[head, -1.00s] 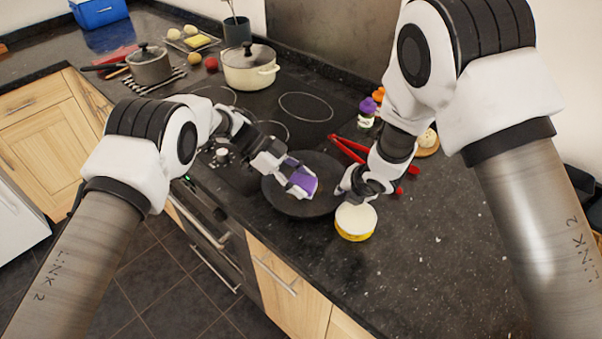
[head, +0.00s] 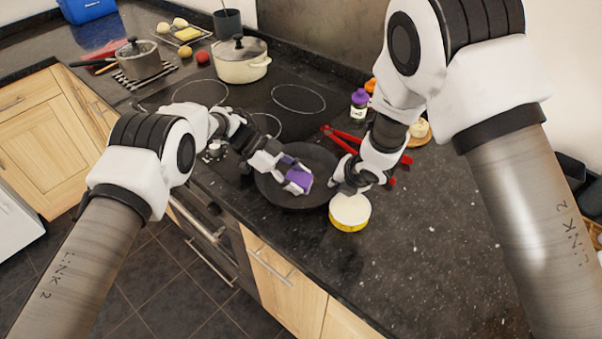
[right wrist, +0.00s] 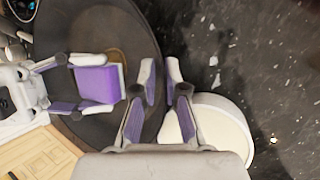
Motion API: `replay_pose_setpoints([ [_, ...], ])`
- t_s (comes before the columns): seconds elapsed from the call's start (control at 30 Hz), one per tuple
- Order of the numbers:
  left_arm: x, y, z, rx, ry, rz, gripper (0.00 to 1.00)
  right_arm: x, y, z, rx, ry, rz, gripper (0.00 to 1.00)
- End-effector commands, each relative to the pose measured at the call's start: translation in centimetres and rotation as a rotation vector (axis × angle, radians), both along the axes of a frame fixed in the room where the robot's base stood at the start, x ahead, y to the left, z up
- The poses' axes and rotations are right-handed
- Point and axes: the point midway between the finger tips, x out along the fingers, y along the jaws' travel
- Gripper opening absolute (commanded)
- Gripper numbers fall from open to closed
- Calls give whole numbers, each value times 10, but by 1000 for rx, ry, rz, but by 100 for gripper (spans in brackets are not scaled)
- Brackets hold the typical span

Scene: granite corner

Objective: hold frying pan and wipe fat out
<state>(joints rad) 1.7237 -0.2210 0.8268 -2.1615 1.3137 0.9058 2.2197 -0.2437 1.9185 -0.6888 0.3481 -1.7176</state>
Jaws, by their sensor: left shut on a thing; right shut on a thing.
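The dark frying pan (head: 268,188) lies on the counter by the hob's right edge; it also fills the middle of the right wrist view (right wrist: 120,25). My left gripper (head: 293,180) is shut on a purple sponge (head: 303,180) with a pale layer, inside the pan. In the right wrist view the sponge (right wrist: 97,84) lies beside a brownish patch (right wrist: 118,58) on the pan floor. My right gripper (right wrist: 159,82) is shut at the pan's right edge. The exact part it grips is hidden between its fingers.
A yellow tub (head: 350,213) with a white top stands close beside my right gripper. Red tongs (head: 345,138) lie behind the pan. A purple-capped bottle (head: 359,103) and a cream pot (head: 240,60) stand farther back. The front right counter is clear.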

Motion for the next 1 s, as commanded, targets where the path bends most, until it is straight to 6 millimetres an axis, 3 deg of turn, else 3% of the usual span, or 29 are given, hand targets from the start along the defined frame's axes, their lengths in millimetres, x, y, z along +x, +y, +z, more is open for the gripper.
replay_pose_setpoints([
  [0.1, -10, 8, -1, 2, 5, 0, 16, 0, 0, -1, -2, 2, 1, 0],
  [0.17, -4, 12, -1, 0, 1, -1, 16, 0, 0, -1, -2, 2, 1, 0],
  [0.6, 22, -14, 0, -1, -1, -2, 16, 0, 0, 0, -1, 2, 0, 0],
  [1.0, -1, 7, -1, 3, 3, -1, 16, 0, 0, 0, -2, 1, 0, 0],
])
